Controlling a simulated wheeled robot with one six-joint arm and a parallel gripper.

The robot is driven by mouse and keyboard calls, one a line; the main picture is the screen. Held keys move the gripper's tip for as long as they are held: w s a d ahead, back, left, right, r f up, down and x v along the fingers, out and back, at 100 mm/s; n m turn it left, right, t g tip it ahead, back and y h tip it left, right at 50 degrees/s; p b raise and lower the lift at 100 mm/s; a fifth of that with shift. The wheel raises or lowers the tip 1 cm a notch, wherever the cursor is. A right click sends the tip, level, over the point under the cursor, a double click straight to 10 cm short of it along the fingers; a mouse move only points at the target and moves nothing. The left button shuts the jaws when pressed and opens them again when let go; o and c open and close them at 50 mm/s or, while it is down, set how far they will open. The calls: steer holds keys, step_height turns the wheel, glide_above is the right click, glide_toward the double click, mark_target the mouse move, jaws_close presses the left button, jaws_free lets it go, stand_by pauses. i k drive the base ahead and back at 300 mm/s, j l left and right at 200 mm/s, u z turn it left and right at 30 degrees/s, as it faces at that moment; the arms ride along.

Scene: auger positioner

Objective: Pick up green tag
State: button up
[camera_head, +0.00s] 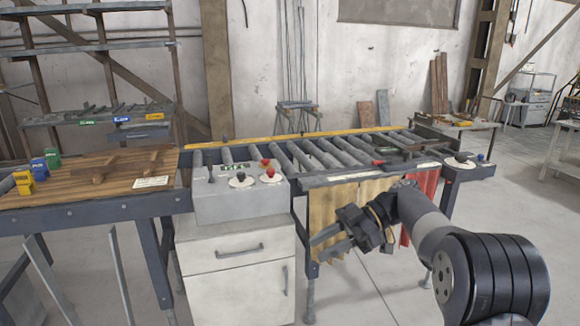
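A small green block-like tag (52,159) stands on the wooden tabletop (95,184) at the far left. A blue one (39,169) and a yellow one (24,183) stand beside it in a row, nearer the camera. A green label (87,123) also shows on the shelf edge behind the table. My gripper (317,248) is in the lower middle, pointing left, in front of the roller conveyor and far to the right of the green tag. Its two fingers look apart, with nothing seen between them.
A grey control box (240,203) with red and black knobs sits on a white cabinet (238,262) between my gripper and the wooden table. Wooden pieces (118,165) and a white paper (151,183) lie on the table. The roller conveyor (320,153) runs behind.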

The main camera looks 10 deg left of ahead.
mark_target(52, 155)
steer(key=i+j, duration=0.15)
steer(key=j, duration=0.65)
steer(key=i+j, duration=0.2)
steer(key=j, duration=0.55)
steer(key=i+j, duration=0.15)
steer(key=j, duration=0.65)
steer(key=i+j, duration=0.15)
steer(key=j, duration=0.6)
steer(key=i+j, duration=0.15)
steer(key=j, duration=0.65)
steer(key=i+j, duration=0.2)
steer(key=j, duration=0.6)
steer(key=i+j, duration=0.15)
steer(key=j, duration=0.6)
steer(key=i+j, duration=0.15)
steer(key=j, duration=0.65)
